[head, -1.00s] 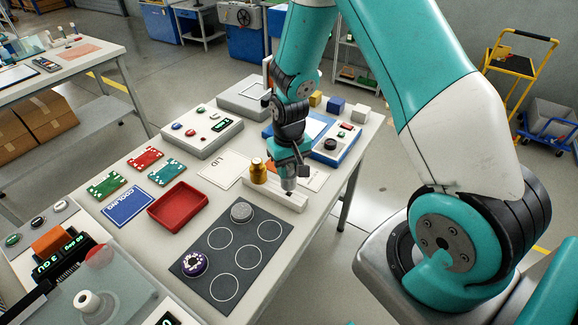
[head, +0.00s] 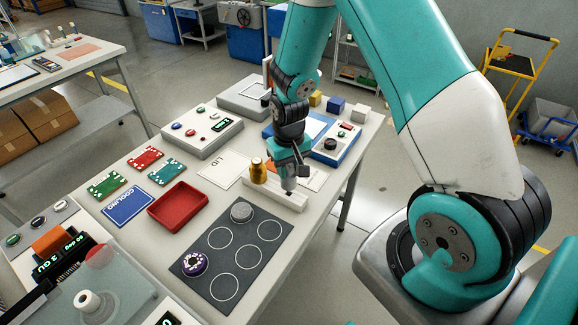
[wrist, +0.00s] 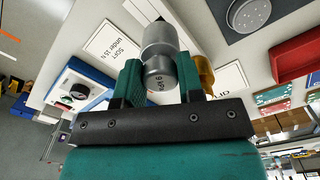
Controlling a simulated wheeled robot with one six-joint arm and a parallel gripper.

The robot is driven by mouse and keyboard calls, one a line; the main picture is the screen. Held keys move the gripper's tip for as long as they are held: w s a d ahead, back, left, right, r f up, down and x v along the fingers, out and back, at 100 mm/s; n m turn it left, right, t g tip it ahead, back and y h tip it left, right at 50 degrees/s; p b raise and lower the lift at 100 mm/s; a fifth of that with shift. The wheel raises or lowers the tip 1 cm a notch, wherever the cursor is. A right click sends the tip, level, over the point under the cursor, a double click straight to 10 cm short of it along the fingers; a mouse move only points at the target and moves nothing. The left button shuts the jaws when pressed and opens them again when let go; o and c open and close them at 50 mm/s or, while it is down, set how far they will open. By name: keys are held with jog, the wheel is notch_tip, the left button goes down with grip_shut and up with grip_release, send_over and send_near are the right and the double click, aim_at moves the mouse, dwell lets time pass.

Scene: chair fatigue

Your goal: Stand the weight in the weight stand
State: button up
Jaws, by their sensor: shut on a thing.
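My gripper (head: 289,172) points down over the right part of the white weight stand (head: 262,194). It is shut on a silver cylindrical weight (wrist: 160,48), which has a mark on its end face that I cannot read surely. In the head view the held weight (head: 289,184) is upright above the stand's right end, by a dark spot. I cannot tell whether its lower end is inside the stand or just over it. A brass weight (head: 259,171) stands upright in the stand's left part, close to the gripper; it also shows in the wrist view (wrist: 203,72).
A dark mat with circles (head: 232,286) lies in front, holding a grey disc (head: 241,212) and a purple-rimmed disc (head: 194,264). A red tray (head: 178,206) is to the left. A blue-edged device (head: 335,148) and paper cards (head: 221,170) lie behind the stand.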

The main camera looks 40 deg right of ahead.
aim_at(289, 176)
jog(key=shift+f+b, duration=1.25)
jog(key=shift+f, duration=0.4)
jog(key=o, duration=1)
jog(key=shift+c, duration=0.2)
notch_tip(289, 176, up, 17)
jog(key=b, duration=0.2)
jog(key=shift+r, duration=0.2)
jog(key=shift+a, duration=0.1)
jog(key=s+a+r+n+y, duration=0.2)
jog(key=s+a+r+n, duration=0.1)
jog(key=s+a, duration=0.5)
jog(key=s+a+r+n+y, duration=0.2)
jog(key=s+a+r+n, duration=0.2)
jog(key=s+a, duration=0.4)
jog(key=s+n, duration=0.1)
jog(key=s, duration=0.3)
jog(key=shift+s+a+r+n, duration=0.25)
jog(key=shift+s+a+n, duration=0.1)
jog(key=shift+n, duration=0.05)
